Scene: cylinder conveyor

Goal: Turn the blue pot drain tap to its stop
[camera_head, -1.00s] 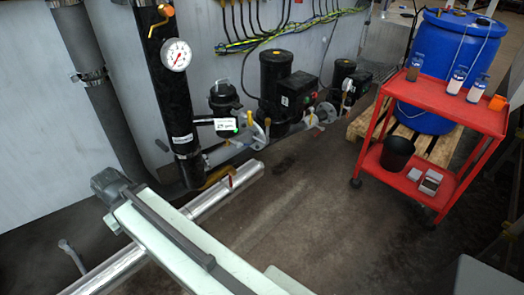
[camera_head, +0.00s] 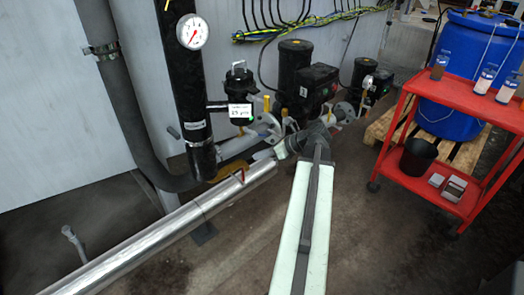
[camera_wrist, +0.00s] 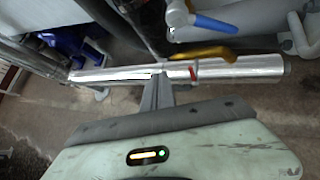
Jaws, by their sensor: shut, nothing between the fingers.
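A tap with a blue lever (camera_wrist: 215,24) shows at the top of the wrist view, on a pale pipe fitting. The lever slants down to the right. In the head view I cannot make out this lever. The black pot (camera_head: 238,90) with a white label stands left of my arm there. My gripper (camera_wrist: 160,76) is shut and empty. In the wrist view its fingertips overlap the near side of the silver-clad pipe, below and left of the blue lever and apart from it. My arm mostly hides the gripper in the head view.
A yellow lever (camera_wrist: 203,54) lies between the blue lever and the silver pipe (camera_wrist: 240,70). A small red lever (camera_wrist: 193,72) stands against that pipe. A red trolley (camera_head: 440,195) and a blue drum (camera_head: 462,60) stand right. Floor between my arm and the trolley is clear.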

